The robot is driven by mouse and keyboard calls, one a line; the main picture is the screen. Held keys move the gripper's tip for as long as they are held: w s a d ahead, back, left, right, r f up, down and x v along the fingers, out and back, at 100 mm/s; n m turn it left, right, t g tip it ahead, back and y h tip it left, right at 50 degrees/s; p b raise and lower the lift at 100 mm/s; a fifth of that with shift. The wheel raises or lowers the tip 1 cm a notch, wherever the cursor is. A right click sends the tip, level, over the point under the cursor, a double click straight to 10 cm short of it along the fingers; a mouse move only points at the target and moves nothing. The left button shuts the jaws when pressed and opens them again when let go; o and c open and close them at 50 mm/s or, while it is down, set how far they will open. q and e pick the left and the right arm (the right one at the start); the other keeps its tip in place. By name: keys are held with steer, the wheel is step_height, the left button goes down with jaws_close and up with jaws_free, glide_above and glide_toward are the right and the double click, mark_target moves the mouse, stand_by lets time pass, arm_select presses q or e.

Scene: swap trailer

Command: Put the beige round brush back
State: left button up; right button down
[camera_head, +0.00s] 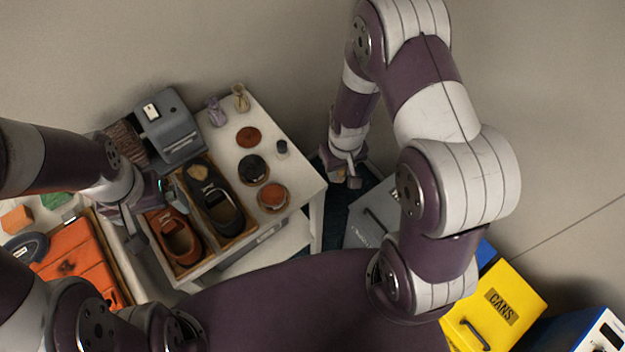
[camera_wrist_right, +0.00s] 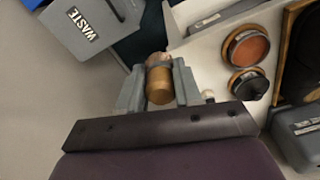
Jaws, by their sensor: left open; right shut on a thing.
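The beige round brush (camera_wrist_right: 160,84) shows in the right wrist view as a short tan-brown cylinder between the fingers of my right gripper (camera_wrist_right: 159,92). My right gripper is shut on it. In the head view my right gripper (camera_head: 346,177) is beyond the right edge of the white table (camera_head: 306,190), and the brush cannot be made out there. My left gripper (camera_head: 136,218) is open beside the wooden tray (camera_head: 222,240) that holds an orange-brown shoe (camera_head: 180,243) and a black shoe (camera_head: 222,210).
On the table stand a reddish disc (camera_head: 249,137), a black tin (camera_head: 254,169), a brown tin (camera_head: 272,197), a small dark pot (camera_head: 281,147), two small bottles (camera_head: 240,97) and a grey machine (camera_head: 172,130). A grey waste bin (camera_wrist_right: 92,25) and a yellow cans bin (camera_head: 500,300) stand off the table.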

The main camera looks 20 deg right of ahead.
steer(key=w+a+f, duration=0.1)
steer(key=w+a, duration=0.1)
steer(key=w+a+f, duration=0.2)
steer(key=w+a+f+p, duration=0.1)
steer(key=w+a+f, duration=0.1)
steer(key=shift+w+a+f, duration=0.15)
steer(key=shift+w+a, duration=0.1)
steer(key=shift+w, duration=0.1)
steer(key=shift+w+a+f, duration=0.15)
steer(key=shift+a+f, duration=0.05)
steer(key=shift+a, duration=0.05)
step_height(320, 180, down, 4)
steer(key=shift+r+p, duration=0.1)
steer(key=shift+p, duration=0.25)
steer(key=shift+w, duration=0.1)
steer(key=shift+f, duration=0.3)
steer(key=c, duration=0.8)
jaws_free()
steer(key=shift+r, duration=0.15)
